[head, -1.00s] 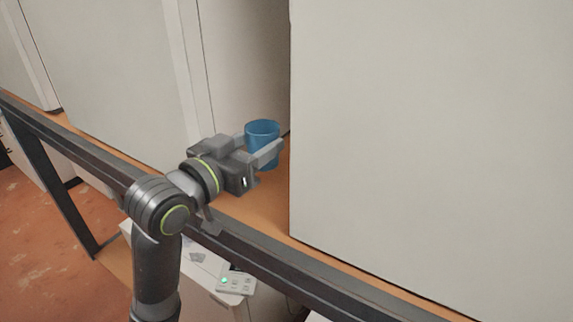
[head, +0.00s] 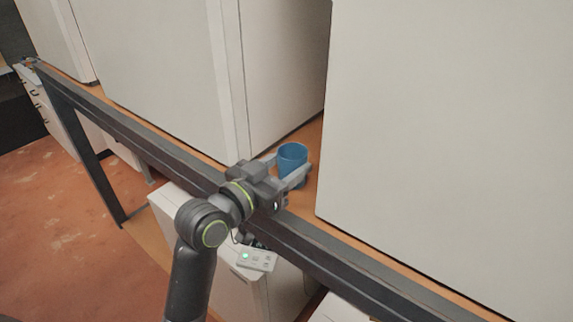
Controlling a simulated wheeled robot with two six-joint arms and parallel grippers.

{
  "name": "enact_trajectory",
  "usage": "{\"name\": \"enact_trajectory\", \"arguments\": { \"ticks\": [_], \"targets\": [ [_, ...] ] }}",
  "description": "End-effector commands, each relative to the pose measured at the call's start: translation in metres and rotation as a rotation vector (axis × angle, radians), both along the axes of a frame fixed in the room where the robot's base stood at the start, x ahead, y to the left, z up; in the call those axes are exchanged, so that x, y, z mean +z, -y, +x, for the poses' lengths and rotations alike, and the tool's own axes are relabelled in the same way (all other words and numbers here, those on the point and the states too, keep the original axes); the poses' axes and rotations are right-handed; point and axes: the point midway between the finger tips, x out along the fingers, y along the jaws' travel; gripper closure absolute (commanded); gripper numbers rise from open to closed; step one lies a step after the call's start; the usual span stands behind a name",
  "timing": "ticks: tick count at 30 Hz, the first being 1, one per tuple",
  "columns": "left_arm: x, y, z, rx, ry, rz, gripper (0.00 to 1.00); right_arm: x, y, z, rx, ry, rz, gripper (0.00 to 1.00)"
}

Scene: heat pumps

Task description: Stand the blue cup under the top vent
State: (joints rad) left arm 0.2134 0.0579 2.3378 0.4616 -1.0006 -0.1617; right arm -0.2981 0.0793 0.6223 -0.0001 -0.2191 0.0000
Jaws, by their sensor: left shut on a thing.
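The blue cup (head: 292,158) is upright between the fingers of my left gripper (head: 287,172), at the gap between two large white units. My left gripper is shut on the cup, with one finger on each side. The cup is over the orange-brown shelf (head: 309,196); I cannot tell whether its base touches the shelf. No top vent can be made out in this view. My right gripper is not in view.
A large white unit (head: 440,130) stands close on the right and another white unit (head: 160,75) on the left. A dark metal rail (head: 160,150) runs along the shelf front. A small panel with a green light (head: 257,258) sits below it.

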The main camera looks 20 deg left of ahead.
Motion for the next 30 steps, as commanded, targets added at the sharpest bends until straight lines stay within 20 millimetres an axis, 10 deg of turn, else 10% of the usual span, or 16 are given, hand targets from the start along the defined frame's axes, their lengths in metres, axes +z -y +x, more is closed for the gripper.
{"name": "enact_trajectory", "arguments": {
  "ticks": [4,5,9,21,30],
  "targets": [
    [-0.004,0.0,0.0,0.0,0.0,0.0,0.76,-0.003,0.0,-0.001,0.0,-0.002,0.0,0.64],
    [-0.003,0.0,0.0,0.0,0.0,0.0,0.47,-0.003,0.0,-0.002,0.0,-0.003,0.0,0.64],
    [-0.003,0.0,0.0,0.0,0.0,0.0,0.29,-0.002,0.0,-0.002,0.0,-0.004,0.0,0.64],
    [0.0,-0.001,-0.002,0.001,0.001,0.002,0.28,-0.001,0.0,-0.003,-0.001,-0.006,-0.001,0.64],
    [0.0,-0.025,-0.052,0.002,-0.002,0.008,0.28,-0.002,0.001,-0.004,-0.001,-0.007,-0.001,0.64]
  ]
}}
